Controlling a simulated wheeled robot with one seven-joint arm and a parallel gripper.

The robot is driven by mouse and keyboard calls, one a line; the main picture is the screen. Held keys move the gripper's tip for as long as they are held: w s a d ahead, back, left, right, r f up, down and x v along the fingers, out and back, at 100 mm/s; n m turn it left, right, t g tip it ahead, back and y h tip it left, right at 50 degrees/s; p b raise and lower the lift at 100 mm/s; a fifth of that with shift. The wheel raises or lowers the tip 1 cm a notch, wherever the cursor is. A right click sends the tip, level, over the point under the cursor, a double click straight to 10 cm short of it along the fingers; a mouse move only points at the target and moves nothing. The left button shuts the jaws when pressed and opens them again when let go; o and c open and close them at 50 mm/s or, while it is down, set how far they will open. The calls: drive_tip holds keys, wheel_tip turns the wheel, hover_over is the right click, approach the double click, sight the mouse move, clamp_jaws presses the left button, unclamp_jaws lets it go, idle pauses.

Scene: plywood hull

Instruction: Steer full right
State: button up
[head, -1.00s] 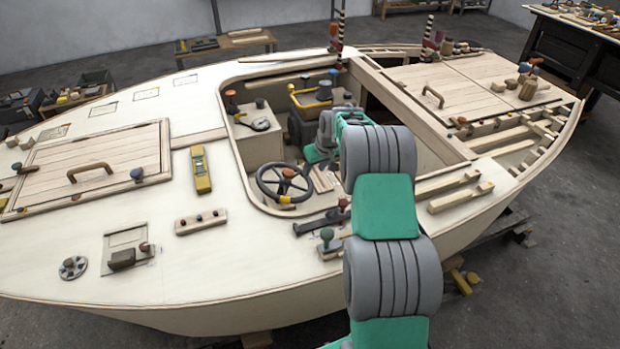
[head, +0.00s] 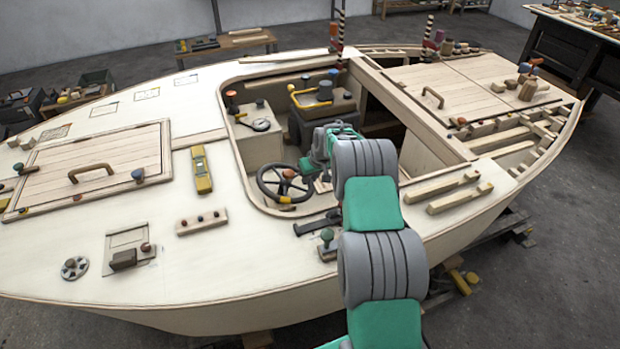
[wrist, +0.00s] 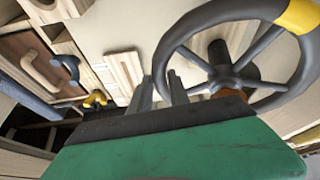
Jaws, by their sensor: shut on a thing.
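The black steering wheel (head: 284,183) stands in the cockpit of the plywood boat, with a yellow band at the lower part of its rim. In the wrist view the wheel (wrist: 172,48) fills the upper right, with its yellow band (wrist: 300,14) at the top right and a dark hub. My gripper (wrist: 164,88) is shut on the wheel's rim at its left side in that view. In the head view my gripper is at the wheel's right side, and my arm partly hides it there.
The cockpit's cut edge surrounds the wheel closely. A dark lever (head: 316,222) and a green-knobbed part (head: 327,240) sit on the deck in front of it. A yellow level (head: 201,170) lies to the left. A seat with a yellow frame (head: 312,98) is behind.

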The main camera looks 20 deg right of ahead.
clamp_jaws()
idle(0.9)
